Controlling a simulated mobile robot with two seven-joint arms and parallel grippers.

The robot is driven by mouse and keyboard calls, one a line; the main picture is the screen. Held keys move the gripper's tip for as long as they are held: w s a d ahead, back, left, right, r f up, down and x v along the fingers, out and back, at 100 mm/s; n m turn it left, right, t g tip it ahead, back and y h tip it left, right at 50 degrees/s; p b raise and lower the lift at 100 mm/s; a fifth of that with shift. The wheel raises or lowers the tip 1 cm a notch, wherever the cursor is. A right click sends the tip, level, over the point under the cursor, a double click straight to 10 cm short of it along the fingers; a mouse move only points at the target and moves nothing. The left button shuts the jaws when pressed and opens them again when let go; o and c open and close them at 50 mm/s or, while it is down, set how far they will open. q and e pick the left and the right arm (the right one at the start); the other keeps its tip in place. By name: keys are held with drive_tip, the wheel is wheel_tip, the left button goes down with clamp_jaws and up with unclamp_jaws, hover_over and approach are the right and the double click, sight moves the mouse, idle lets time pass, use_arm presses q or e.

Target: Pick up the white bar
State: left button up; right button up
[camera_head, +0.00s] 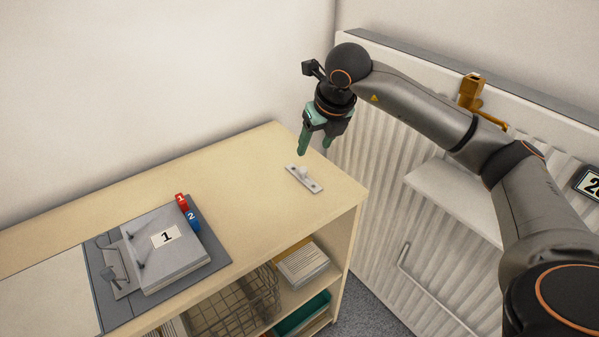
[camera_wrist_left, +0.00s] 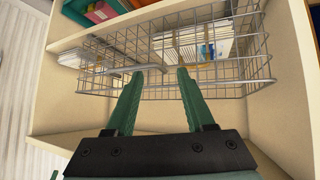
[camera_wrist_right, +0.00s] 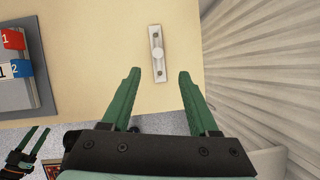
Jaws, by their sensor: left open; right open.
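The white bar (camera_head: 304,178) is a small flat plate with a round knob in its middle. It lies on the wooden shelf top near its right end. In the right wrist view the bar (camera_wrist_right: 157,53) lies just beyond the fingertips, with a dark screw hole towards each end. My right gripper (camera_head: 314,149) is open and empty above the bar; its green fingers point down in the head view and show apart in the right wrist view (camera_wrist_right: 158,75). My left gripper (camera_wrist_left: 154,72) is open in front of a wire basket; it is not in the head view.
A grey binder marked 1 (camera_head: 165,238) lies on a dark mat left of the bar, beside red and blue number blocks (camera_head: 187,211). The wire basket (camera_wrist_left: 100,62) stands inside the shelf. A ribbed white panel (camera_head: 372,175) stands close on the right.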

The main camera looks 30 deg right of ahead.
sight(303, 169)
drive_tip(key=x, duration=1)
drive_tip(key=shift+w+a+f, duration=0.1)
drive_tip(key=shift+a+f, duration=0.05)
drive_tip(key=shift+f, duration=0.05)
drive_tip(key=shift+c, duration=0.4)
clamp_jaws()
